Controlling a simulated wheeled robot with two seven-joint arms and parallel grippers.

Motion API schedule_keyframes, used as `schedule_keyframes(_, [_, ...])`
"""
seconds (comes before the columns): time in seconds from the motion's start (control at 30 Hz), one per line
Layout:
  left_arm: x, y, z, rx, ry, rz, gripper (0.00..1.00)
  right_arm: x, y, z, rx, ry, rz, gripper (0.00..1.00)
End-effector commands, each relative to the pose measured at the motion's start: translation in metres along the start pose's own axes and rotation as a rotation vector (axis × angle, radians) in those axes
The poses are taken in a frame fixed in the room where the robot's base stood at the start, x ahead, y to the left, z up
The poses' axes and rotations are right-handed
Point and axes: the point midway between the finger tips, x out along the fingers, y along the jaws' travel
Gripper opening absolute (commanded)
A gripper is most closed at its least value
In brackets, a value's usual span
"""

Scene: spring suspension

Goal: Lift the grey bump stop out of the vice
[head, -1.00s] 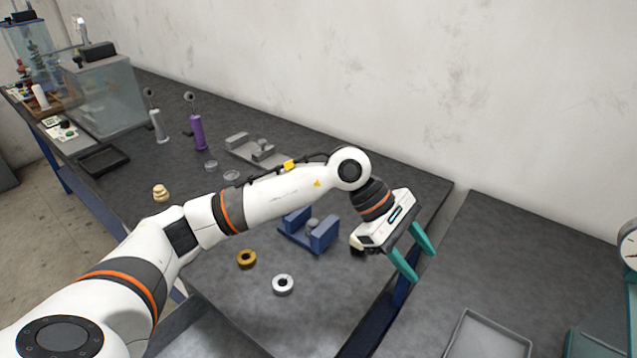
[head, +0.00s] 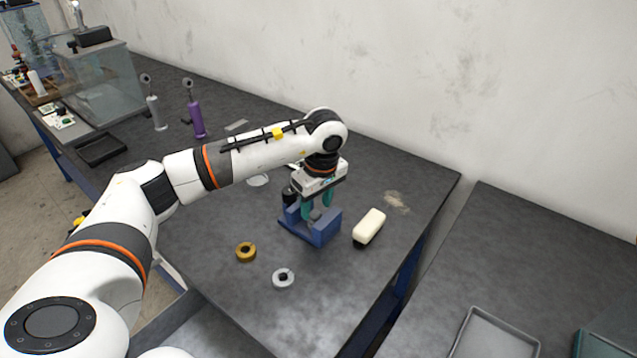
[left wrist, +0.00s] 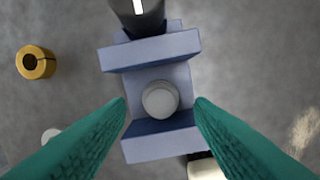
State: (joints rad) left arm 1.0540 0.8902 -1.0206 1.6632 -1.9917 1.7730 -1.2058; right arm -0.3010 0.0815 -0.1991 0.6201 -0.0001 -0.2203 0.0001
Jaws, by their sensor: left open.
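The blue vice (head: 318,236) stands on the dark bench. The grey bump stop (left wrist: 160,98) is a round piece between its two jaws. In the left wrist view the vice (left wrist: 150,147) shows from above, with a gap in front of and behind the bump stop. My left gripper (head: 317,207) points down over the vice, with its teal fingers open. In the left wrist view the fingertips of the gripper (left wrist: 160,104) are on either side of the bump stop, apart from it. In the head view the fingers mostly hide the bump stop. My right gripper is not seen.
A cream block (head: 369,224) lies right of the vice. A brass ring (head: 245,252) and a white ring (head: 283,278) lie in front. A dark cylinder (left wrist: 138,14) stands close behind the vice. A grey tray (head: 495,335) is on the right bench.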

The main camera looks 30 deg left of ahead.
Motion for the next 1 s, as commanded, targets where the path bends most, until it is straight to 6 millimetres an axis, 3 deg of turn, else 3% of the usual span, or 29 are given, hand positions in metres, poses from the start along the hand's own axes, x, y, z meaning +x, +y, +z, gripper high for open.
schedule_keyframes(0.1, [0.019, 0.001, 0.000, -0.001, 0.001, 0.003, 0.48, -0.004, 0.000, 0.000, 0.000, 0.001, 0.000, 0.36])
schedule_keyframes(0.3, [0.037, 0.000, 0.000, 0.000, 0.001, -0.001, 0.48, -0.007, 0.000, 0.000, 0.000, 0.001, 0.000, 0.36])
schedule_keyframes(0.63, [0.041, 0.000, -0.001, 0.000, 0.001, -0.001, 0.48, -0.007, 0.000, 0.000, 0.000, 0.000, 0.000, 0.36])
schedule_keyframes(0.67, [0.041, 0.000, -0.001, 0.000, 0.001, -0.001, 0.47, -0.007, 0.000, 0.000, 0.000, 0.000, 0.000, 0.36])
schedule_keyframes(0.87, [0.041, 0.000, -0.001, 0.000, 0.001, -0.002, 0.15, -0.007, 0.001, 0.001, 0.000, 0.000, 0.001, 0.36])
schedule_keyframes(0.9, [0.041, -0.001, -0.001, 0.000, 0.001, -0.002, 0.32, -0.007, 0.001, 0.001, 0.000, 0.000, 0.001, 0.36])
schedule_keyframes(1.0, [0.041, -0.001, -0.001, 0.000, 0.001, -0.002, 0.16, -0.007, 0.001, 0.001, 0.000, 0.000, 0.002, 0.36])
